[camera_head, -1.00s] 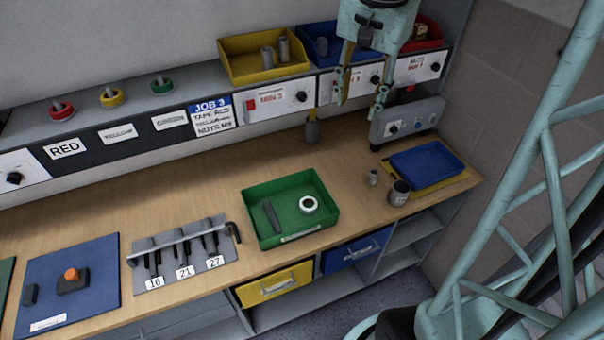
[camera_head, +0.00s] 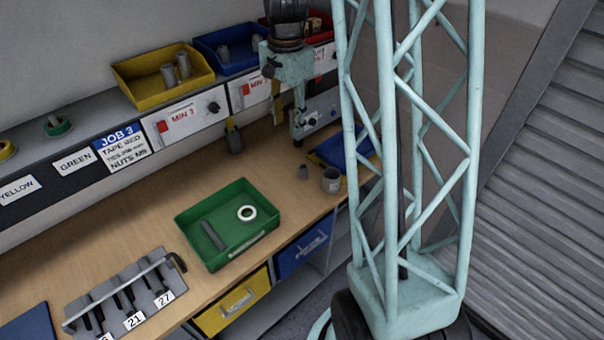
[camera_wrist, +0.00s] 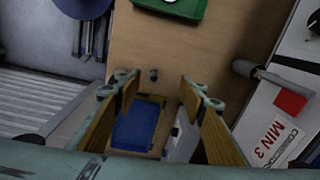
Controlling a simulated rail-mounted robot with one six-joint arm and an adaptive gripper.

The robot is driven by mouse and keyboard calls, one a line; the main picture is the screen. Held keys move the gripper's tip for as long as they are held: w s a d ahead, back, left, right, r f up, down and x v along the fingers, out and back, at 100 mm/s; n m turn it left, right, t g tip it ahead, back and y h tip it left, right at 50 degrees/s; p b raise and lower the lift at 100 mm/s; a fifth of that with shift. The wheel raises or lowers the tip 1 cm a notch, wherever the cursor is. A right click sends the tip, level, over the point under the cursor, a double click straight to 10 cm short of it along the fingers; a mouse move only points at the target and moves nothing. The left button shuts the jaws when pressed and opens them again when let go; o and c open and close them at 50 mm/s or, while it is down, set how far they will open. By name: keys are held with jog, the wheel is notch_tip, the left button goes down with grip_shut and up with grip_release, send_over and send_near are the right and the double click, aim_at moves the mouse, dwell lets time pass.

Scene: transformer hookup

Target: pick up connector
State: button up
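My gripper (camera_head: 291,122) is at the right end of the bench, in front of the shelf panels, pointing down. In the wrist view its two fingers (camera_wrist: 158,88) are spread with nothing between them. No part is plainly marked as the connector. Grey cylinders (camera_head: 169,76) stand in the yellow bin (camera_head: 137,90); more grey pieces (camera_head: 224,55) are in the blue bin (camera_head: 208,38).
A green tray (camera_head: 205,252) holds a white ring (camera_head: 247,213) and a dark bar (camera_head: 213,236). A blue tray (camera_wrist: 137,128) lies at the bench's right end. A dark grey cylinder (camera_head: 234,140) hangs below the shelf. A tool rack (camera_head: 125,290) is at the left. My lattice column blocks part of the right side.

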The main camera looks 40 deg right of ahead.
aim_at(303, 166)
jog(key=d+f+m, duration=0.3)
jog(key=d+f, duration=0.3)
jog(key=f, duration=0.5)
jog(key=shift+w+d+f+g+b, duration=0.25)
jog(key=shift+w+f+g+b, duration=0.05)
jog(key=shift+w+f+b, duration=0.15)
jog(key=shift+f, duration=4.25)
jog(key=shift+s+d+f, duration=0.1)
jog(key=shift+d+f, duration=0.05)
jog(key=shift+f, duration=2.45)
jog(key=shift+c, duration=0.5)
jog(key=c, duration=0.8)
